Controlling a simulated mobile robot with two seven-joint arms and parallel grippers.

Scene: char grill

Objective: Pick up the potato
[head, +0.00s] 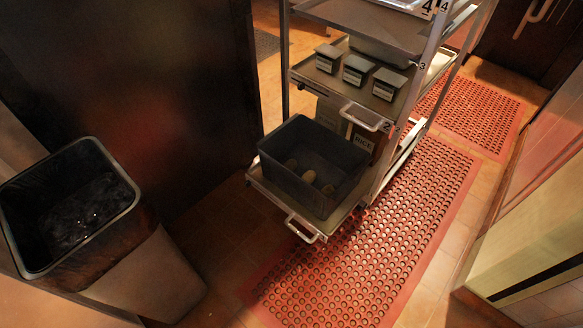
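Several small round brownish things, which look like potatoes (309,176), lie on the bottom of a dark open bin (285,190) in the head view. The bin stands on the low pulled-out shelf (262,183) of a metal rack, near the middle of the picture. Part of the bin's inside is in shadow, so I cannot tell whether more lie there. Neither of my grippers is in view.
The metal rack (388,125) holds small labelled containers (357,70) on a shelf above the bin. A trash can (150,270) stands at the left. A red perforated mat (375,255) covers the floor before the rack. A dark wall panel (130,90) stands left of the rack.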

